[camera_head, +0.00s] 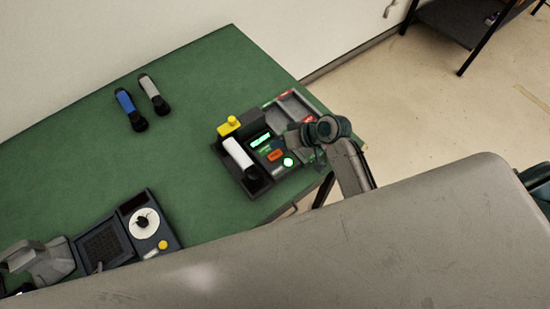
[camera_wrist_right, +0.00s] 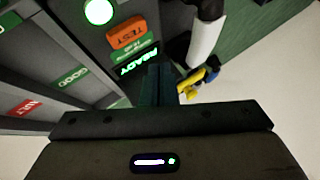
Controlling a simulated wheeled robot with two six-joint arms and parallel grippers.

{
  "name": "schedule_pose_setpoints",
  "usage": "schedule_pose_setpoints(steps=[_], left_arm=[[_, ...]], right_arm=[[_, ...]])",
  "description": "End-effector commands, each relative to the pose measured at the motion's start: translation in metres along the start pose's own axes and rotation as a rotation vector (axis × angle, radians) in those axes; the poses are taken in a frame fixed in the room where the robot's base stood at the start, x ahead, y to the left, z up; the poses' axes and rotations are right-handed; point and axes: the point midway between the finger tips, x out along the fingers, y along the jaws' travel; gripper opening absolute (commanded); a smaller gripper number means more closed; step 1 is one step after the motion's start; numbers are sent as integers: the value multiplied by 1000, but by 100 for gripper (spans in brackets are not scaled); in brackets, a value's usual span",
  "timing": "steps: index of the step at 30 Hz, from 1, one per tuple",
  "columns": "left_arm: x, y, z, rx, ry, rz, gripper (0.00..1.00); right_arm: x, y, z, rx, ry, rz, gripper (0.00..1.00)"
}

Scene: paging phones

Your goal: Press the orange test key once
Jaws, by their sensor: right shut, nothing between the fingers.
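The orange test key (camera_head: 275,155) sits on the dark test unit (camera_head: 257,187), below its small green-lit screen (camera_head: 261,140). In the right wrist view the orange key (camera_wrist_right: 128,32) reads TEST, and the screen (camera_wrist_right: 137,61) reads READY. My right gripper (camera_head: 297,136) is over the right part of the unit, to the right of the key. In the wrist view its fingers (camera_wrist_right: 158,82) are together and empty, beside the screen and apart from the key in the picture. Their exact height above the unit is unclear. My left gripper is not in view.
A round green lamp (camera_head: 288,162) glows beside the key. Blue (camera_head: 126,102) and grey (camera_head: 149,88) handsets lie on the green table (camera_head: 190,60).

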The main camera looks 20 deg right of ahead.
Motion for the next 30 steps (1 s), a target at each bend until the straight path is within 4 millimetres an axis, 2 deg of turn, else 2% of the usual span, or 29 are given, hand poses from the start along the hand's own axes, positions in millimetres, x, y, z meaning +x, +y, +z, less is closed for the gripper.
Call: schedule_pose_setpoints(steps=[1, 7, 30], left_arm=[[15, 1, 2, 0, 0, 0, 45], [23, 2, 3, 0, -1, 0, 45], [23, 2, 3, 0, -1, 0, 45]], right_arm=[[10, 8, 7, -1, 0, 0, 0], [22, 16, 16, 0, -1, -1, 0], [24, 18, 17, -1, 0, 0, 0]])
